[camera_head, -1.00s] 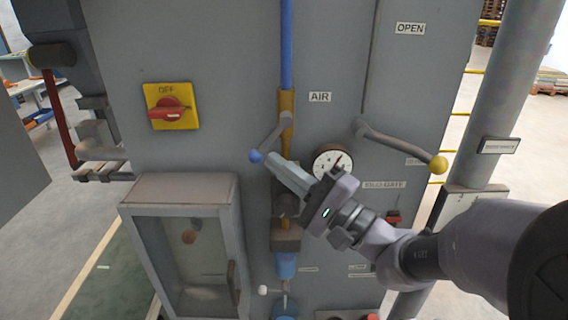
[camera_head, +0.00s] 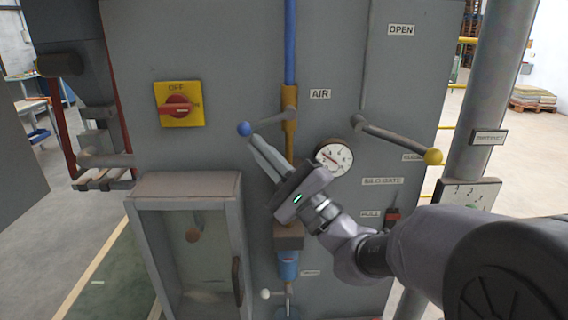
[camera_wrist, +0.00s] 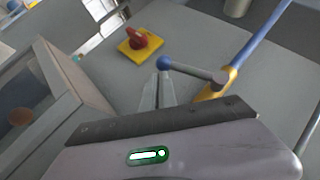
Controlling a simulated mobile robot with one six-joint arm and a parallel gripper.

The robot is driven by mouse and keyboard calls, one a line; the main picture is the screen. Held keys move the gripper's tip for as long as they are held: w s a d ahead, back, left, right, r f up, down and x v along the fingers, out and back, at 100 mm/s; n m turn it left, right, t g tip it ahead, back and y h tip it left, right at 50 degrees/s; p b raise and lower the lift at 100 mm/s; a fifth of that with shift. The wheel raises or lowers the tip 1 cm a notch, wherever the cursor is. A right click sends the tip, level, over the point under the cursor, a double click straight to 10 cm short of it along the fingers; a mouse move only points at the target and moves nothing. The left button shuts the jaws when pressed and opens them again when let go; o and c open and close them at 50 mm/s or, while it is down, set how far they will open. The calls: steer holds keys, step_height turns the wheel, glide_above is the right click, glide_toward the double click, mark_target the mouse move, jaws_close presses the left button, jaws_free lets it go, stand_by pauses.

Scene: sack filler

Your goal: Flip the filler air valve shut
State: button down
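The air valve (camera_head: 291,98) is a brass-coloured body on the blue vertical pipe, beside the AIR label. Its grey lever (camera_head: 268,123) points left, nearly level and slightly down, and ends in a blue ball knob (camera_head: 244,129). My gripper (camera_head: 257,143) is just below the knob and lever, its two fingers close together with nothing seen between them. In the wrist view the fingertips (camera_wrist: 159,78) end right under the blue knob (camera_wrist: 164,62); I cannot tell whether they touch it. The lever runs right from the knob to the brass body (camera_wrist: 215,84).
A gauge (camera_head: 334,158) is right of the pipe. A second lever with a yellow knob (camera_head: 433,157) is further right. A red switch on a yellow plate (camera_head: 179,104) is at upper left. A glass-fronted box (camera_head: 186,184) juts out at lower left.

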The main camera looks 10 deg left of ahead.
mark_target(247, 135)
steer(key=shift+s+a+r, duration=0.25)
steer(key=shift+a+r, duration=0.7)
steer(key=shift+r, duration=0.25)
steer(key=b+v, duration=0.3)
steer(key=v, duration=1.4)
steer(key=shift+d, duration=0.2)
